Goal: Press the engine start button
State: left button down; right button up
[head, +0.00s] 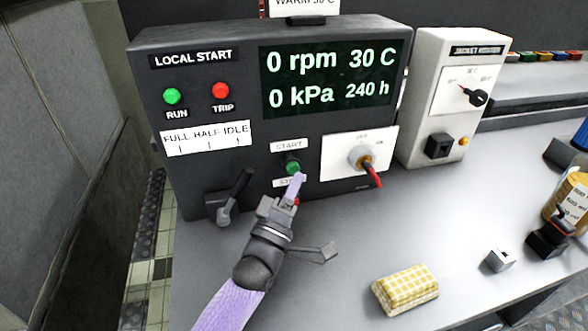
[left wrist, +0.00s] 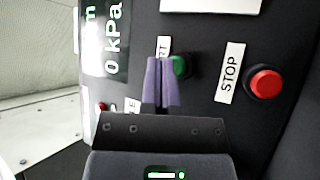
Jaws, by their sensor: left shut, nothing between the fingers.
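The green start button (head: 293,167) is on the front of the dark local start panel (head: 350,134), under a START label. My left gripper (head: 299,178) is shut and empty, its purple fingertips just in front of and below the button. In the left wrist view the shut fingers (left wrist: 162,84) overlap the left side of the green button (left wrist: 181,66); I cannot tell whether they touch it. The red stop button (left wrist: 264,82) shows to the right there, beside its STOP label. In the head view the gripper mostly hides it. My right gripper is not in view.
A red-handled key switch (head: 364,160) sits right of the start button, and a black lever (head: 232,197) sits to the left. A jacket heater box (head: 455,100) stands at the right. A yellow checked sponge (head: 405,289) lies on the grey bench (head: 345,245).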

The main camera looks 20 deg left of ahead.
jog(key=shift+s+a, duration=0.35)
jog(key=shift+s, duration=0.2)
pick_arm(q)
jog(key=shift+w+a, duration=0.3)
jog(key=shift+w, duration=0.1)
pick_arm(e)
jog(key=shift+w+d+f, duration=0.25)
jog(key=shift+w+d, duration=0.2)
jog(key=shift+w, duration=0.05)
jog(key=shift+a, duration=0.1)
